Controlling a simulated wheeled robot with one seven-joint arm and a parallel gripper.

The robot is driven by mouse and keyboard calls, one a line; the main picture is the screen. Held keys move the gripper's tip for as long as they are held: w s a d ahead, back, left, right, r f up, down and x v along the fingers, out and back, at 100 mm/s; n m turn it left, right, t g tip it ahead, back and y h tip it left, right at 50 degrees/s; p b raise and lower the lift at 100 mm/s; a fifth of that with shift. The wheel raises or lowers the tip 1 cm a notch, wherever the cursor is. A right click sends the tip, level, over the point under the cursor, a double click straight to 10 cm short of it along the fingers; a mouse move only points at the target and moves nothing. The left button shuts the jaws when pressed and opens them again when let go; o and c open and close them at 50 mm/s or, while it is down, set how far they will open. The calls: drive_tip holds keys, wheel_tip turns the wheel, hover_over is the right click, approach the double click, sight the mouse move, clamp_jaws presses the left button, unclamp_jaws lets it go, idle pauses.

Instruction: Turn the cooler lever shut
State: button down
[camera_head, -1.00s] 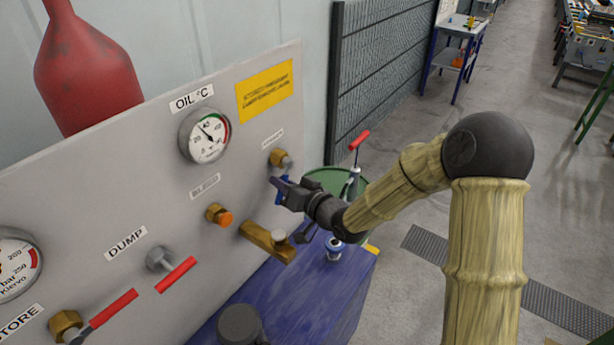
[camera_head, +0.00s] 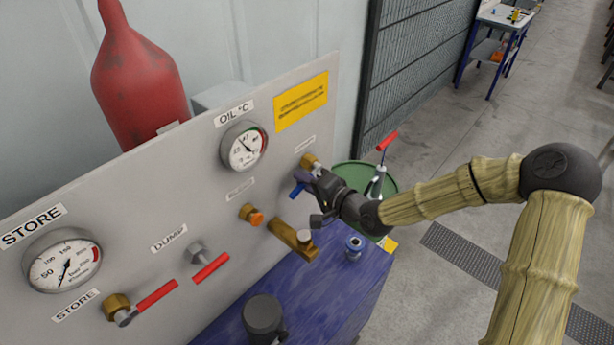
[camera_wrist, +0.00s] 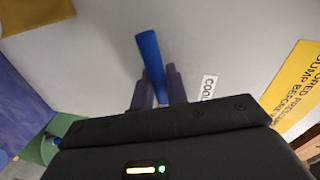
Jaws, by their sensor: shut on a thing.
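The cooler lever has a blue handle (camera_head: 297,189) and a brass valve body (camera_head: 309,161) at the right end of the grey panel, below a small label. My gripper (camera_head: 306,180) is at this lever, its fingers on the blue handle. In the wrist view the blue handle (camera_wrist: 149,55) stands between the two purple-grey fingers (camera_wrist: 157,88), which are shut on it. The handle reaches out past the fingertips. The valve body is partly hidden by the gripper in the head view. A label starting "COOL" (camera_wrist: 209,87) is beside the fingers in the wrist view.
The panel (camera_head: 140,215) also carries the red-handled STORE lever (camera_head: 157,296) and DUMP lever (camera_head: 211,268), an orange-tipped fitting (camera_head: 253,216) and a brass fitting (camera_head: 292,238). A blue cabinet (camera_head: 335,290) is below. A green drum (camera_head: 355,172) with a red-handled pump stands behind my gripper.

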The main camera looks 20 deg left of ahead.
drive_tip(key=shift+s+r+m+g+p, duration=0.1)
drive_tip(key=shift+r+m+g+p, duration=0.35)
drive_tip(key=shift+m+p, duration=0.3)
drive_tip(key=c, duration=1.4)
unclamp_jaws()
drive_tip(key=shift+c, duration=0.2)
drive_tip(key=shift+d, duration=0.1)
drive_tip(key=b+v, duration=0.3)
drive_tip(key=v, duration=1.4)
drive_tip(key=shift+b, duration=0.3)
drive_tip(key=shift+d+f, duration=0.1)
drive_tip(key=shift+f, duration=0.05)
